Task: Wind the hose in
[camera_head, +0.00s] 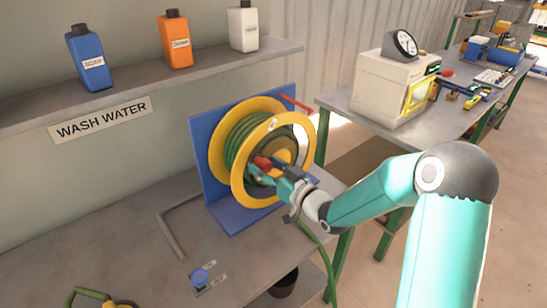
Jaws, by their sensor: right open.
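A yellow hose reel (219,146) stands on a blue mount (199,157) on the bench, with green hose (236,140) wound on its drum. A red knob (262,162) shows at the front face of the reel. My right gripper (257,172) is open at the reel's front, close to the red knob; whether it touches the knob I cannot tell. The loose green hose (322,250) runs down from the bench's front edge below my right gripper. My left gripper is not in view.
A blue push button (200,276) sits on the bench front. Blue (87,58), orange (175,40) and white (243,27) bottles stand on the shelf above. A beige machine with a dial (390,85) stands on another bench at the right.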

